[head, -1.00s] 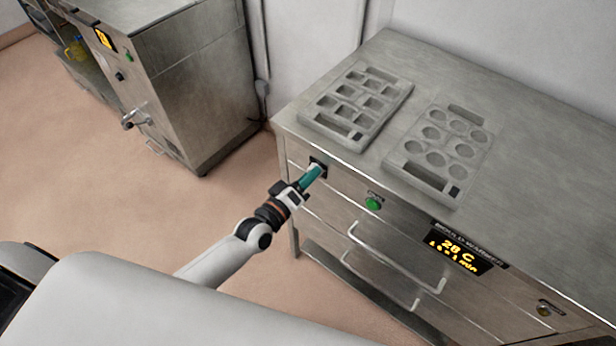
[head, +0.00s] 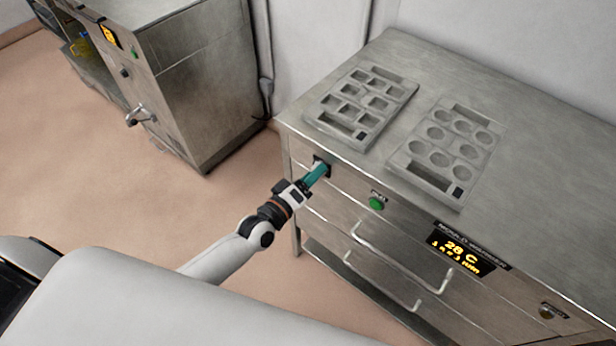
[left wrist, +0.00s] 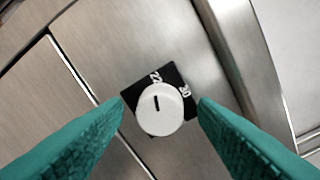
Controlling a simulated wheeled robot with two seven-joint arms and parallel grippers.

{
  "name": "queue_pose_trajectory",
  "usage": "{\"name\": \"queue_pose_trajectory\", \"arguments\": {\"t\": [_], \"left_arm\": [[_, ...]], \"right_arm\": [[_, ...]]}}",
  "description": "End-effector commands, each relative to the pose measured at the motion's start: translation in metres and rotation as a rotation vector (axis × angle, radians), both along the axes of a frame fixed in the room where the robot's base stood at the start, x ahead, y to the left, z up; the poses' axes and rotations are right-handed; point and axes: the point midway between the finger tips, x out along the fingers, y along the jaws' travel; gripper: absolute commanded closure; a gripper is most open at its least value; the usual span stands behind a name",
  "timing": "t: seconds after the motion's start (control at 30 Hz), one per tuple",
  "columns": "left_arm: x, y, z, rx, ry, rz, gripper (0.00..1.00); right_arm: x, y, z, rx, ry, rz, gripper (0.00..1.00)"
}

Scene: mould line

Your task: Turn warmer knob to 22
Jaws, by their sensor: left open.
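The warmer knob (left wrist: 160,108) is a round white dial with a black mark, on a black plate printed with 22 and 30. In the left wrist view its mark points up, close to the 22. My left gripper (left wrist: 160,107) is open, its teal fingers on either side of the knob, with a small gap showing. In the head view my left gripper (head: 318,176) is at the knob plate (head: 321,164) on the warmer's front left, hiding most of the knob. The warmer display (head: 461,253) reads 28 C. My right gripper is not in view.
Two grey moulds, one with square cavities (head: 337,125) and one with round ones (head: 416,171), lie on the steel warmer top (head: 540,150). A green button (head: 376,203) and drawer handles (head: 400,258) are right of my gripper. Another steel machine (head: 200,90) stands behind left.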

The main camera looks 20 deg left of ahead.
Motion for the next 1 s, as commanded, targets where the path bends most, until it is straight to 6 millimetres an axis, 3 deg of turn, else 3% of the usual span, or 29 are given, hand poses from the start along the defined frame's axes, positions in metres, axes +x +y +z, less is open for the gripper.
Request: {"name": "queue_pose_trajectory", "arguments": {"t": [0.17, 0.6, 0.8, 1.0], "left_arm": [[-0.015, 0.006, -0.001, 0.002, 0.002, 0.0, 0.47], [-0.095, 0.033, 0.003, 0.002, 0.002, -0.001, 0.47], [-0.111, 0.039, 0.004, 0.0, 0.001, 0.001, 0.47], [-0.113, 0.04, 0.005, 0.0, 0.0, 0.001, 0.47]], "right_arm": [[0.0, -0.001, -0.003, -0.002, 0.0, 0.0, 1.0], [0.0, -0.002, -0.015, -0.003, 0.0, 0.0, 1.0], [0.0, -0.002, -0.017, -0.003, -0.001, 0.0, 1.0], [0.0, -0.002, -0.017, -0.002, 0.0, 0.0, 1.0]]}}
